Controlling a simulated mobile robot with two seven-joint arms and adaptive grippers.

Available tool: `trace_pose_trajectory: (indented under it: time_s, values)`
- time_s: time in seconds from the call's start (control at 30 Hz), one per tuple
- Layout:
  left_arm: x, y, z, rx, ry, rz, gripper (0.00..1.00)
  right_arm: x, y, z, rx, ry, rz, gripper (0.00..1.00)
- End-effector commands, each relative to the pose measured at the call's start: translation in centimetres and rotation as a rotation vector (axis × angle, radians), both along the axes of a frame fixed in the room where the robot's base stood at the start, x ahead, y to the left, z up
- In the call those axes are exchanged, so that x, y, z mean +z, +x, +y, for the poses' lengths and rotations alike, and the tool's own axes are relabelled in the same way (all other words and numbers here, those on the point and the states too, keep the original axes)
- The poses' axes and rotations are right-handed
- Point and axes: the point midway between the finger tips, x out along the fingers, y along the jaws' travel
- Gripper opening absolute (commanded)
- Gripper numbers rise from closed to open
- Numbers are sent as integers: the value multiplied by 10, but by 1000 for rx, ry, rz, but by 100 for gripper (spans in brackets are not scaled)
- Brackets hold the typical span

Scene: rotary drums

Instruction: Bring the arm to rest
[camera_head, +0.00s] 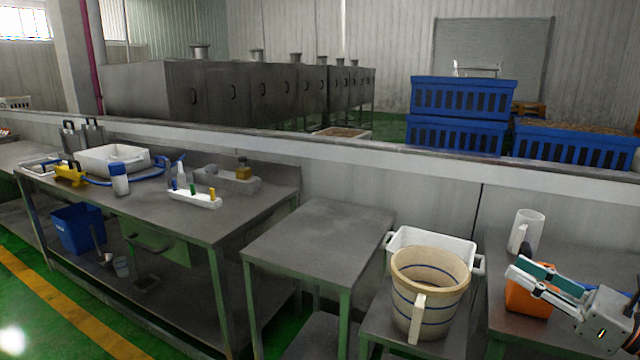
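My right gripper (516,267) reaches in from the right edge, over the metal table at the right. Its two fingers point left and stand a little apart, with a teal pad showing and nothing seen between them. An orange container (527,301) shows behind and below the fingers, partly hidden by them. I cannot tell whether the gripper touches it. My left gripper is not in view.
A white jug (526,231) stands behind the gripper. Left of it are a cream bucket (429,278) and a white tub (404,240). The middle metal table (318,232) is bare. Blue crates (463,97) stand beyond the low wall.

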Motion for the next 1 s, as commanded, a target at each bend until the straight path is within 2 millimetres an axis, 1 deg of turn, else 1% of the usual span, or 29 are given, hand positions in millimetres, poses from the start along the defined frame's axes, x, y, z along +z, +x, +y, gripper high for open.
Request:
trace_pose_trajectory:
  time_s: [0.03, 0.17, 0.27, 0.37, 0.4, 0.47, 0.53, 0.6, 0.67, 0.7, 0.77, 0.8, 0.87, 0.9, 1.0]
  values:
    - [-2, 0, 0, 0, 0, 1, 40, -12, 4, 3, -18, 57, 24, 28]
    - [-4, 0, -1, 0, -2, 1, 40, -42, 13, 6, -74, 207, 96, 28]
    - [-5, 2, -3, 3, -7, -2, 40, -72, 19, 10, -126, 342, 168, 28]
    - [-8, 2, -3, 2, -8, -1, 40, -109, 22, 15, -186, 496, 258, 28]
    - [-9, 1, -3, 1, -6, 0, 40, -125, 21, 17, -210, 559, 297, 28]
    - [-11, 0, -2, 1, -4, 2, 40, -149, 20, 22, -247, 655, 357, 28]
    - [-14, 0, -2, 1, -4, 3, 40, -178, 17, 27, -291, 764, 428, 28]
    - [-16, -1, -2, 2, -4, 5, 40, -208, 11, 35, -333, 875, 501, 28]
    - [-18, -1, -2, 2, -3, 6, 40, -233, 4, 42, -368, 969, 567, 28]
    - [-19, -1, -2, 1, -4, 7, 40, -249, -1, 47, -392, 1034, 608, 28]
    - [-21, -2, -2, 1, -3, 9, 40, -274, -10, 57, -426, 1130, 674, 28]
    - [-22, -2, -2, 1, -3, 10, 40, -290, -17, 63, -449, 1194, 715, 28]
    - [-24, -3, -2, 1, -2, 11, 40, -313, -28, 75, -482, 1292, 780, 28]
    - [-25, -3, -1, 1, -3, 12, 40, -328, -36, 82, -504, 1357, 820, 28]
    - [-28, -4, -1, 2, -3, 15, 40, -362, -57, 103, -555, 1524, 922, 28]
